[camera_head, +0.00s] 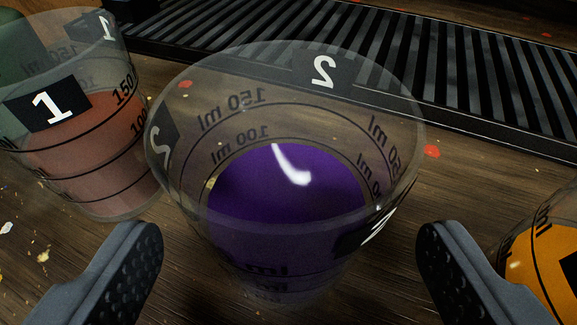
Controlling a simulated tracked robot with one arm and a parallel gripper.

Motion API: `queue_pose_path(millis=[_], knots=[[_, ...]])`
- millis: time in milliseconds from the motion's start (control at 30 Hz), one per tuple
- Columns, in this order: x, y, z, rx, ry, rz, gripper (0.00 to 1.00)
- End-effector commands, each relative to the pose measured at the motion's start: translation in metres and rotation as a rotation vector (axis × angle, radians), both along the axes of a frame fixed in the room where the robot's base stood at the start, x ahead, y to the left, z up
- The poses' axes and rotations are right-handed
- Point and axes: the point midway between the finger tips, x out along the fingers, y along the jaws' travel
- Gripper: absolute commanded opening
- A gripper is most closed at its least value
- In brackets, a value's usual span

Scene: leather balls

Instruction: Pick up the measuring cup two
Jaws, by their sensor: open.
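The measuring cup two (287,200) is a clear plastic cup with black "2" labels and ml marks. It stands upright on the wooden surface in the middle of the view and holds purple liquid (290,190). My gripper (290,250) is open and empty. One finger shows at the lower left of the cup and the other at the lower right. Gaps show between both fingers and the cup wall. The near lower part of the cup runs down between the fingers.
Measuring cup one (85,150), with reddish liquid, stands close on the left. A container of orange liquid (545,260) is at the right edge, near my right finger. A dark ribbed rack or belt (470,80) runs behind. Small coloured bits lie on the wood.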

Motion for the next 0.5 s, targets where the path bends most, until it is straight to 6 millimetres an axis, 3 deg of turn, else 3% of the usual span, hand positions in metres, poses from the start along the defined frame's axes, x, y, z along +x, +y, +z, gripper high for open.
queue_pose_path(millis=[300, 500], knots=[[0.036, 0.002, -0.015, 0.0, -0.001, 0.0, 0.78], [0.044, 0.004, -0.016, 0.001, -0.003, 0.002, 0.78]])
